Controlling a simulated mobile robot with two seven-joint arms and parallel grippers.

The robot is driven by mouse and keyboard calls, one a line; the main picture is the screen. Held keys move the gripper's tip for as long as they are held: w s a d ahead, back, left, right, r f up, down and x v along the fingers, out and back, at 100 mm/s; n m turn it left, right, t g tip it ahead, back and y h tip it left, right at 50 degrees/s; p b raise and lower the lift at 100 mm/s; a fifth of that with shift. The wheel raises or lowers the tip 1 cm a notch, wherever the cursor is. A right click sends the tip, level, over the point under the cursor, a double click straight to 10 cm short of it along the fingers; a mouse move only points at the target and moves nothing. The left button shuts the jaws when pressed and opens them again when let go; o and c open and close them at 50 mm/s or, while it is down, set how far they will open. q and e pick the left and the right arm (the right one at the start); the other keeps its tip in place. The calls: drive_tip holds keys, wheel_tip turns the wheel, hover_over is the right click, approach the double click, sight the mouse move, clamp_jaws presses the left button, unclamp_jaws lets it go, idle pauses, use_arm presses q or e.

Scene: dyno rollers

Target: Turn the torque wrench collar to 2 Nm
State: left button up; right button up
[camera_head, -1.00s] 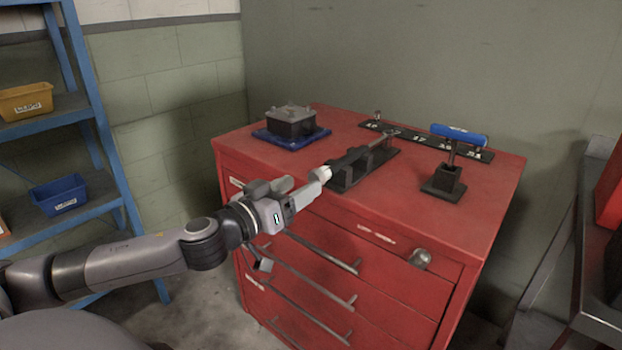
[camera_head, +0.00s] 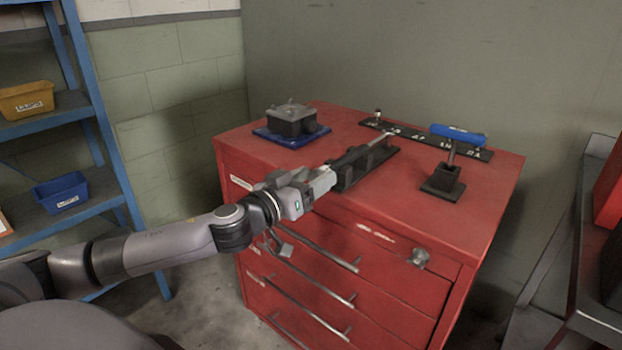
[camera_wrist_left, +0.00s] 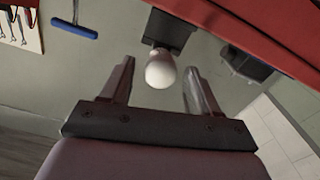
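The torque wrench (camera_head: 352,156) lies in a black cradle (camera_head: 380,158) on the red cabinet, its handle end toward me and its shaft pointing back right. In the left wrist view its pale rounded end (camera_wrist_left: 160,70) shows between the two fingers. My left gripper (camera_head: 324,180) is at this near end, over the cabinet's front edge. The left wrist view shows the gripper (camera_wrist_left: 160,88) open, with a gap on each side of the pale end. The collar's scale is too small to read. My right gripper is not in view.
A grey block on a blue base (camera_head: 291,125) stands at the back left of the cabinet top. A blue-handled T-tool (camera_head: 457,134) stands in a black holder (camera_head: 442,183) at right. A black numbered strip (camera_head: 474,151) runs along the back. A blue shelf (camera_head: 85,110) is at left.

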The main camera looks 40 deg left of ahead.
use_arm(q)
drive_tip(key=c, duration=0.9)
drive_tip(key=shift+c, duration=0.2)
drive_tip(key=shift+m, duration=0.4)
drive_tip(key=shift+m+p, duration=0.45)
drive_tip(key=shift+m, duration=0.55)
drive_tip(key=m+p, duration=0.1)
drive_tip(key=m, duration=0.1)
drive_tip(key=shift+m, duration=0.3)
drive_tip(key=m+p, duration=0.1)
drive_tip(key=m, duration=0.1)
drive_tip(key=shift+d+m, duration=0.1)
drive_tip(key=shift+m, duration=0.3)
drive_tip(key=shift+d+f+m+p, duration=0.1)
drive_tip(key=shift+m+p, duration=0.55)
drive_tip(key=shift+m, duration=1.6)
drive_tip(key=shift+f+m+p, duration=0.1)
drive_tip(key=shift+m+p, duration=0.55)
drive_tip(key=shift+m, duration=1.6)
